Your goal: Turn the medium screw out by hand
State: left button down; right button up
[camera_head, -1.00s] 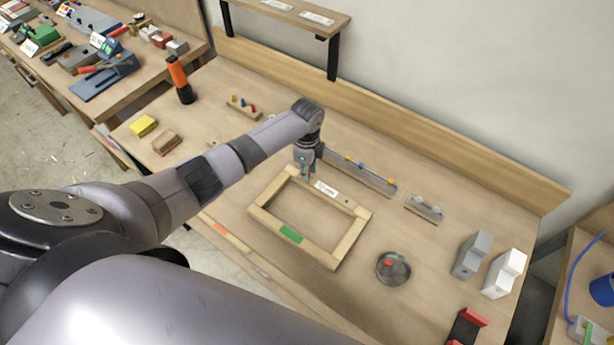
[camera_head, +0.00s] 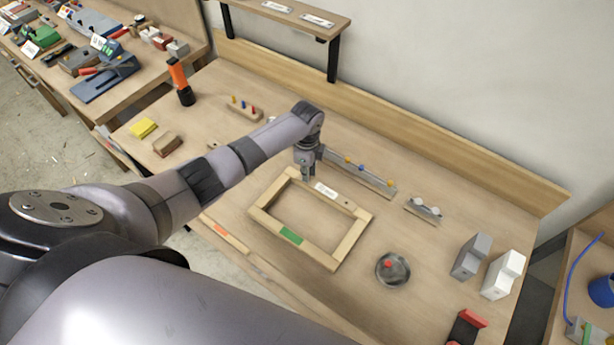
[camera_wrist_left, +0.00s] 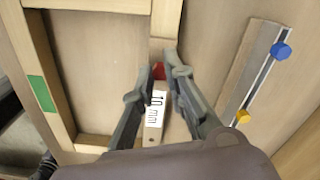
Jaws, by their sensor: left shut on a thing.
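A light wooden frame (camera_head: 340,250) lies on the bench, with a green patch on its front bar and a white label on its back bar. In the left wrist view the label (camera_wrist_left: 154,108) reads "10 mm". My left gripper (camera_head: 307,177) points down at the frame's back left corner. In the left wrist view its fingertips (camera_wrist_left: 167,73) are closed around a small red piece (camera_wrist_left: 159,71) on the frame, just past the label. It looks like a screw's head; its shank is hidden. My right gripper does not show.
Close behind the frame is a metal rail (camera_head: 376,181) with blue and yellow knobs. A round dish (camera_head: 394,272) with a red piece stands right of the frame. A peg block (camera_head: 245,109) and an orange-black torch (camera_head: 180,82) stand at the back left. Bench right of the frame is partly clear.

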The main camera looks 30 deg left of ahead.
pick_arm(q)
jog(key=n, duration=0.3)
jog(key=shift+n, duration=0.3)
jog(key=n, duration=0.4)
jog(key=shift+d, duration=0.1)
jog(key=shift+n, duration=0.6)
jog(key=n, duration=0.5)
